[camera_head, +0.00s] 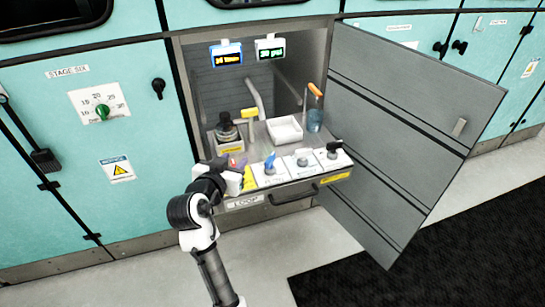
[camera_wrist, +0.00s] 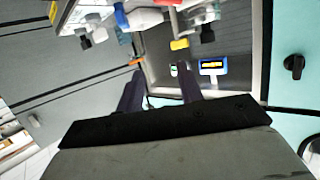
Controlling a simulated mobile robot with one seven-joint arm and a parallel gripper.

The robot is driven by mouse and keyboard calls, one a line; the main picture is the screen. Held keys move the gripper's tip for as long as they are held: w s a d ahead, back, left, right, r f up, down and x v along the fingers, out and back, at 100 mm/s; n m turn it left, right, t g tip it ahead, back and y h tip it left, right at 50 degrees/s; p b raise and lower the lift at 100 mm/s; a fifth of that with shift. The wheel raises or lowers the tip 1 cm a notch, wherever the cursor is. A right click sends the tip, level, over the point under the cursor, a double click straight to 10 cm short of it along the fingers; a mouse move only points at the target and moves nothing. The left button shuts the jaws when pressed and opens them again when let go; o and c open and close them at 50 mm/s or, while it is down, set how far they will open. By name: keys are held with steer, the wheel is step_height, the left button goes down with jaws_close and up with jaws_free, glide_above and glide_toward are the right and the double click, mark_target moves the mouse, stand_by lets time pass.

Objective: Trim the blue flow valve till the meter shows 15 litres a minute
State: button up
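A blue handle, likely the same valve, shows near the top of the wrist view (camera_wrist: 145,18). The blue-framed meter (camera_head: 226,54) hangs at the top of the bay and also shows in the wrist view (camera_wrist: 212,66). Its lit yellow digits may read 16, but are too small to be sure. My gripper (camera_head: 237,164) is just left of the blue valve, apart from it. In the wrist view its two dark fingers (camera_wrist: 160,84) stand apart with nothing between them.
A grey-white valve (camera_head: 302,158) and a black valve (camera_head: 333,150) stand right of the blue one. A white meter with green digits (camera_head: 269,49) hangs beside the blue-framed one. Behind are a white tray (camera_head: 285,130) and a yellow-topped post (camera_head: 250,114). The open door (camera_head: 400,120) bounds the right.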

mark_target(269, 158)
steer(key=shift+m+g+h, duration=0.7)
steer(key=shift+g+h, duration=0.2)
steer(key=w+d+f, duration=0.3)
steer(key=w+d+f+p, duration=0.1)
steer(key=w+d+f, duration=0.2)
steer(key=w, duration=0.1)
steer(key=w+d+f, duration=0.3)
steer(key=w, duration=0.1)
steer(key=shift+d+p, duration=0.25)
steer(key=shift+p, duration=0.1)
jaws_close()
